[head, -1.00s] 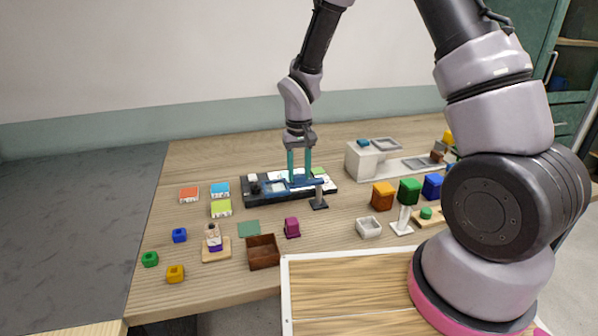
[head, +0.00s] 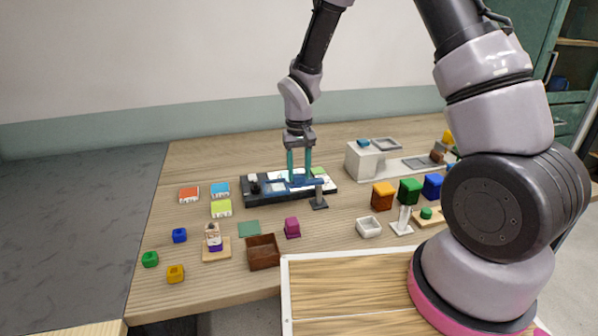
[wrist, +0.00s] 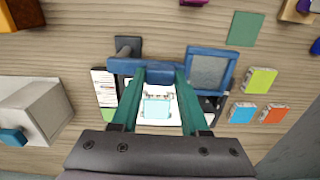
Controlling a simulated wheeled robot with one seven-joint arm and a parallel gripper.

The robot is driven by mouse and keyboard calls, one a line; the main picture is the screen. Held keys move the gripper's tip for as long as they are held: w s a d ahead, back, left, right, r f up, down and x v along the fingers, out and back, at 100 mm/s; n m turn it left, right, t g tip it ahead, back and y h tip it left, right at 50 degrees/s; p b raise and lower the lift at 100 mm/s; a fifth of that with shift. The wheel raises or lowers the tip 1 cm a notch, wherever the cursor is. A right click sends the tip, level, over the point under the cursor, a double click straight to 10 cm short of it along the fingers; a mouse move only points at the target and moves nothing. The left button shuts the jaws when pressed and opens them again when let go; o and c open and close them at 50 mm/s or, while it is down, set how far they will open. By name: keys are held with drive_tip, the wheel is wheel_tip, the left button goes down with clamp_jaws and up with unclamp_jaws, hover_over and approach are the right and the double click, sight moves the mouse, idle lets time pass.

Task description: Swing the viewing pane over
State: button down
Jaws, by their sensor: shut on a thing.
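The viewing pane (wrist: 210,71) is a grey pane in a blue frame, joined to a blue bar (wrist: 150,67). The bar runs to a dark post (wrist: 128,46), which stands in front of a black base (head: 250,199) in the head view. My gripper (head: 299,181) points down over the base, its green fingers at the blue bar; it also shows in the wrist view (wrist: 161,74). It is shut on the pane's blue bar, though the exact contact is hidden. A white card (wrist: 157,108) with a pale blue square lies below, between the fingers.
Orange, blue and lime blocks (head: 221,208) lie left of the base. A brown box (head: 263,253), green mat (head: 249,228) and magenta block (head: 292,228) lie in front. A grey-white fixture (head: 364,161) stands close on the right.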

drive_tip(key=w+d+m, duration=0.2)
drive_tip(key=w+m, duration=0.3)
drive_tip(key=m, duration=0.6)
drive_tip(key=shift+w+m, duration=0.3)
drive_tip(key=shift+w, duration=0.05)
idle(0.5)
drive_tip(key=shift+c, duration=2)
unclamp_jaws()
